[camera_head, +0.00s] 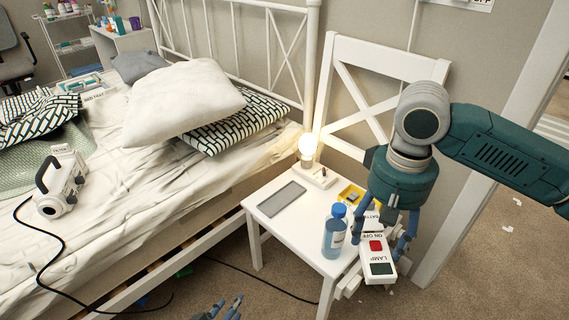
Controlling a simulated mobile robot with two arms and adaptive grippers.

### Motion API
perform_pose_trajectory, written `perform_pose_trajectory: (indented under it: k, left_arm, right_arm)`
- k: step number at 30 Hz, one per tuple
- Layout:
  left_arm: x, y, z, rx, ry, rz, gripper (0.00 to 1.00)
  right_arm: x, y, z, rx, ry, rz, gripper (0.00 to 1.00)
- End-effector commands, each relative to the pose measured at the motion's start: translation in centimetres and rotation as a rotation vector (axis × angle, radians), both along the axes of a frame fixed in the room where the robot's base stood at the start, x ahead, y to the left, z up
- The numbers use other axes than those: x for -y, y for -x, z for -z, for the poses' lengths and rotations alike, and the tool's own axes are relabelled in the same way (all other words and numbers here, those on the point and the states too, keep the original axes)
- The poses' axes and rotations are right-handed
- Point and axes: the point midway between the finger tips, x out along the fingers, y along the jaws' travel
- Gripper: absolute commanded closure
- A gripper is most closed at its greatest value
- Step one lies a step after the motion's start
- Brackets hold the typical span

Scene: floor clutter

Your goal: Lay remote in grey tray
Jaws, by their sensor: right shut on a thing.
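The remote (377,257) is a white block with a red button, a dark panel and lamp on/off lettering. My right gripper (383,243) is shut on it, with blue fingers on both sides, at the right front of the white table. The grey tray (281,199) is a flat, empty rectangle on the left part of the table, apart from the remote. My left gripper (228,306) shows only its fingertips at the bottom edge, below the table; they look apart, with nothing seen between them.
A blue-capped bottle (334,232) stands between the tray and the remote. A lit lamp (308,150) stands at the table's back. A yellow tray (350,194) lies partly behind my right arm.

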Motion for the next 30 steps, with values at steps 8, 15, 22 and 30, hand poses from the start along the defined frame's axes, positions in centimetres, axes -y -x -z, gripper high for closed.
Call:
perform_pose_trajectory:
  k: [8, 15, 22, 30]
  left_arm:
    - [-3.4, 10.1, 7.7, -0.42, -0.097, -0.025, 0.6]
    - [-5.8, 18.3, 11.0, -0.691, -0.155, -0.042, 0.6]
    - [-6.2, 19.9, 11.7, -0.741, -0.165, -0.045, 0.6]
    - [-6.2, 19.9, 11.7, -0.739, -0.165, -0.045, 0.6]
  right_arm:
    - [0.0, 0.0, -4.2, 0.001, 0.0, 0.0, 0.68]
    - [0.0, 0.0, -6.2, 0.0, 0.0, 0.0, 0.68]
    - [-0.4, 0.0, -6.1, 0.001, 0.0, -0.012, 0.68]
    - [-0.2, 0.0, -6.1, 0.001, 0.0, -0.007, 0.68]
